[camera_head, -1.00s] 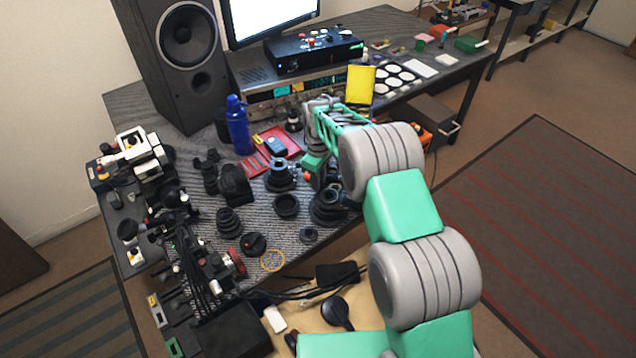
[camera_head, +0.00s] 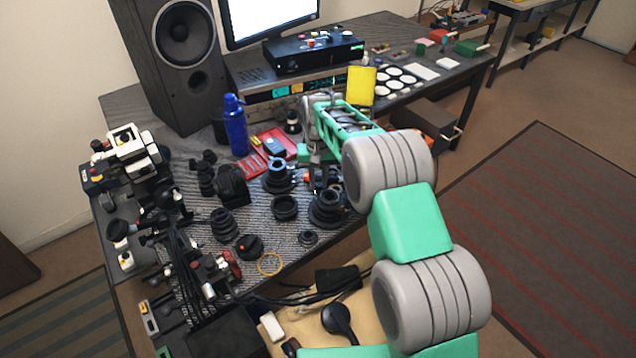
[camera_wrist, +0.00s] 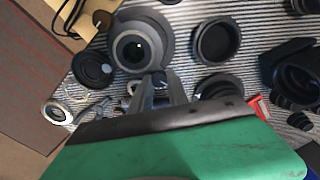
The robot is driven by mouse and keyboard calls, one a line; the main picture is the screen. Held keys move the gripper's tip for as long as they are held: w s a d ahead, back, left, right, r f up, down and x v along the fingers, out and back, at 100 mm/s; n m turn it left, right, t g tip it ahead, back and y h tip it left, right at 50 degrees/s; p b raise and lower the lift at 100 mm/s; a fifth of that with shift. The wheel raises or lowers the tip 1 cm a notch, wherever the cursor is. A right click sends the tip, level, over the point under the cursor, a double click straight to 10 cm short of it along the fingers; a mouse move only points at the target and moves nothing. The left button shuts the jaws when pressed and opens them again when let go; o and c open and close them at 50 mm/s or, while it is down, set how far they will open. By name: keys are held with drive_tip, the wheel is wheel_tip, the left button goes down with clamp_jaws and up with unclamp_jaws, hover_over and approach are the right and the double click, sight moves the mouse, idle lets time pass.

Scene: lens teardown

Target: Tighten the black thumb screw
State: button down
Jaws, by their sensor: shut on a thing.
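A dark lens barrel (camera_wrist: 138,46) with a wide collar stands on the striped mat, just beyond my fingertips in the wrist view. It also shows in the head view (camera_head: 326,210), at the right side of the mat. My gripper (camera_wrist: 160,82) is shut on a small dark part at the near side of this collar, which I take as the black thumb screw. The fingers hide most of that part, so its fit against the collar cannot be told. In the head view my gripper (camera_head: 320,178) is low behind the lens barrel, partly covered by my arm.
A black ring (camera_wrist: 216,40) and another lens part (camera_wrist: 218,88) stand close to the right of the fingers. A black cap (camera_wrist: 93,70) lies to the left. A blue bottle (camera_head: 236,128) and a red tray (camera_head: 280,143) stand behind the lens parts.

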drive_tip(key=shift+m, duration=1.3)
drive_tip(key=shift+b, duration=0.3)
drive_tip(key=c, duration=1.3)
unclamp_jaws()
drive_tip(key=shift+o, duration=0.2)
